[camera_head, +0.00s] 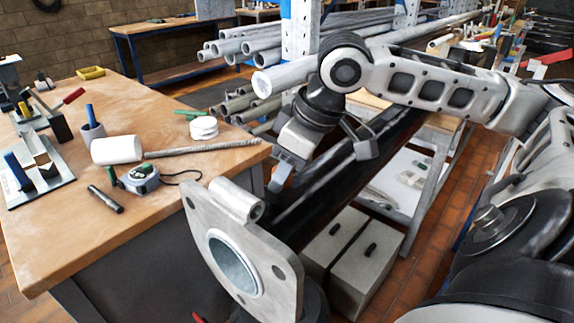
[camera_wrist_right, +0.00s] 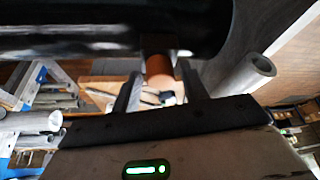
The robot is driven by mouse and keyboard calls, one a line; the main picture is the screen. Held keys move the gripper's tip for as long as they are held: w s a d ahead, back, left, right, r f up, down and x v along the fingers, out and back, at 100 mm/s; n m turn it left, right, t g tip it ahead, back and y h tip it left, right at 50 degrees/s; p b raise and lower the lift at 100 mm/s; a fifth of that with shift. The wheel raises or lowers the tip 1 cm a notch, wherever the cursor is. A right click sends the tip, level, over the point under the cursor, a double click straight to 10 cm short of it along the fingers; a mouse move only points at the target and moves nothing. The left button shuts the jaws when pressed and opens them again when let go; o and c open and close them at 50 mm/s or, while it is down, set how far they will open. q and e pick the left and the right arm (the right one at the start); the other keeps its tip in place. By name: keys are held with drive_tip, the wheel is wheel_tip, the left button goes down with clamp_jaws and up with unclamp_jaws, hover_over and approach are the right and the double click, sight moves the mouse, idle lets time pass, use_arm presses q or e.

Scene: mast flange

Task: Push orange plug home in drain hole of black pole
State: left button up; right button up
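The black pole (camera_head: 340,185) runs back from a grey square flange plate (camera_head: 275,292) in the head view. It fills the top of the right wrist view (camera_wrist_right: 90,25). The orange plug (camera_wrist_right: 159,66) shows there as a short cylinder against the pole, with part of it standing out. A dark block sits where it meets the pole, and the drain hole is hidden. My right gripper (camera_head: 322,163) is at the pole, fingers apart. In the wrist view its fingers (camera_wrist_right: 160,92) stand either side of the plug, with gaps. My left gripper is not in view.
Two grey blocks (camera_head: 365,270) lie on the floor below the pole. Metal pipes (camera_head: 300,75) are racked behind my right arm.

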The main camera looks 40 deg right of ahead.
drive_tip(key=shift+o, duration=0.3)
use_arm(q)
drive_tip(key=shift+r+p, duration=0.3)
drive_tip(key=shift+p, duration=0.05)
use_arm(e)
drive_tip(key=v, duration=1.6)
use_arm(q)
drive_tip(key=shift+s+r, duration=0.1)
use_arm(e)
drive_tip(key=shift+s, duration=0.1)
